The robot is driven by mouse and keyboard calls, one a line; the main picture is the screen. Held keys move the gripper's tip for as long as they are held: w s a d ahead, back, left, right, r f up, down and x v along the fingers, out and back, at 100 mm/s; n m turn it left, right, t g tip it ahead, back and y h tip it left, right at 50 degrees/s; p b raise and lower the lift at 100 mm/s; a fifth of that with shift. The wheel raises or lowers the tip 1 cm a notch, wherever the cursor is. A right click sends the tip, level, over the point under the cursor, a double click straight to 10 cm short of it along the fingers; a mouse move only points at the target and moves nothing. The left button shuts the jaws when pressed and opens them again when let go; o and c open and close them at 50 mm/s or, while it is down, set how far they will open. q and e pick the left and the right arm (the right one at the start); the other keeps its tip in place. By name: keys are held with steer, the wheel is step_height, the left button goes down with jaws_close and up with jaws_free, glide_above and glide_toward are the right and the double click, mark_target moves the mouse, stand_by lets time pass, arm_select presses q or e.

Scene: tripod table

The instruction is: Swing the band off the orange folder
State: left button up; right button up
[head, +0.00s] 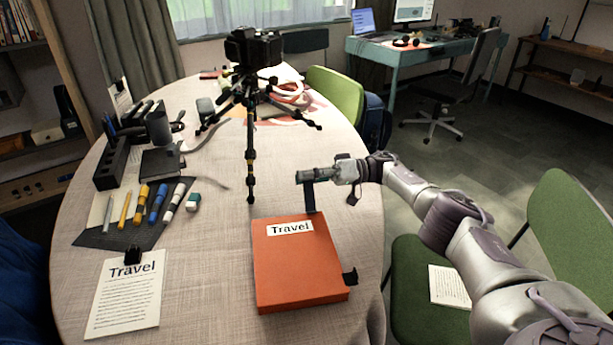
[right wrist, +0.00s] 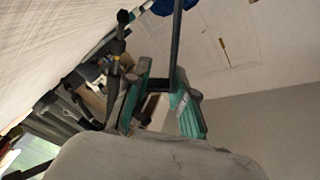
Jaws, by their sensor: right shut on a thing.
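The orange folder (head: 296,268) lies on the round table with a white "Travel" label near its far edge. A dark blue band (head: 310,197) stands up from the folder's far right corner to my right gripper (head: 304,177). That gripper is shut on the band's upper end, just beyond and above the folder. The right wrist view shows my right gripper's fingers (right wrist: 162,92) and a dark strip (right wrist: 177,45) by them, probably the band. A small black piece (head: 350,277) juts from the folder's right edge; I cannot tell whether it belongs to the band. My left gripper is out of view.
A camera on a black tripod (head: 250,130) stands beyond the folder. Pens and markers lie on a dark mat (head: 105,238) at left, with a "Travel" sheet (head: 125,297) nearer. A green chair (head: 415,265) stands at right. The cloth between the sheet and folder is clear.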

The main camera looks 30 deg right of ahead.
steer(key=o, duration=0.8)
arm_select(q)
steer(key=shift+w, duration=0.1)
arm_select(e)
step_height(320, 180, up, 10)
stand_by(0.3)
stand_by(0.3)
